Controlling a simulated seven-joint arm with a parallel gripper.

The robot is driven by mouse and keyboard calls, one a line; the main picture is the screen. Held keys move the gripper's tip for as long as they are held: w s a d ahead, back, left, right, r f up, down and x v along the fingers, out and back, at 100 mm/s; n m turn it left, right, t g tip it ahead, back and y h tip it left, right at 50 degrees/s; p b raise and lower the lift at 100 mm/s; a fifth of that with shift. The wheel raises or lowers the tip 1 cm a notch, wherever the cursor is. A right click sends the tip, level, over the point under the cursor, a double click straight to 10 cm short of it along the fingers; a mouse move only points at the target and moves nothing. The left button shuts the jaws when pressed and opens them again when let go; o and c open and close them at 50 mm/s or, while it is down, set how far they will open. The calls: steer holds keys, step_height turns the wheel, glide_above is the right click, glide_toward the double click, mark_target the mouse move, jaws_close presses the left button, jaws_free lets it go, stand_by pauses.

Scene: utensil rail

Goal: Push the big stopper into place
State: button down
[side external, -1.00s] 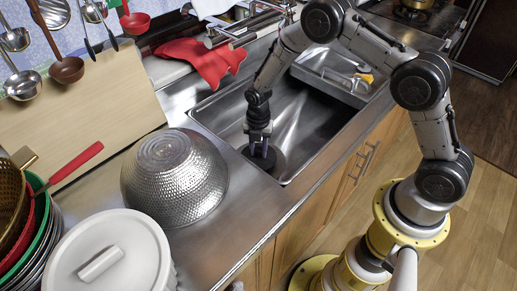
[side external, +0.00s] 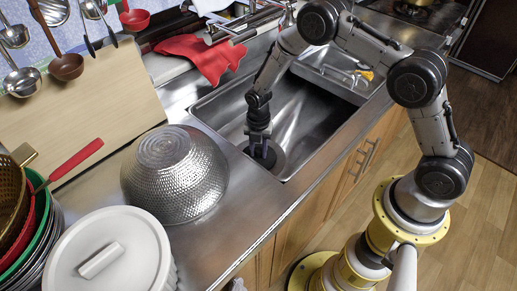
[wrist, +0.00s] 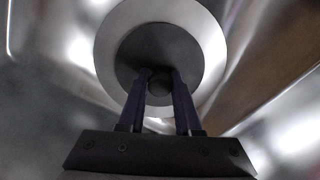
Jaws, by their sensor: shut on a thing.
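The big stopper is a dark round disc (wrist: 158,45) with a small knob on top. In the wrist view it lies within a pale round metal ring (wrist: 212,50) at the sink bottom, with the ring showing all around it. I cannot tell how deep it sits. My gripper (wrist: 159,74) is shut on the stopper's knob, a finger on each side. In the side view my gripper (side external: 262,154) points down into the near-left end of the sink basin (side external: 309,115), partly covering the stopper.
An upturned metal colander (side external: 175,178) stands on the counter left of the sink. A white lidded pot (side external: 110,255) is at the front left. A red cloth (side external: 205,56) lies behind the sink, near the faucet. The basin's middle is empty.

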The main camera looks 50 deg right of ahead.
steer(key=shift+f, duration=0.1)
steer(key=c, duration=0.5)
jaws_free()
step_height(320, 180, up, 14)
steer(key=shift+f, duration=0.1)
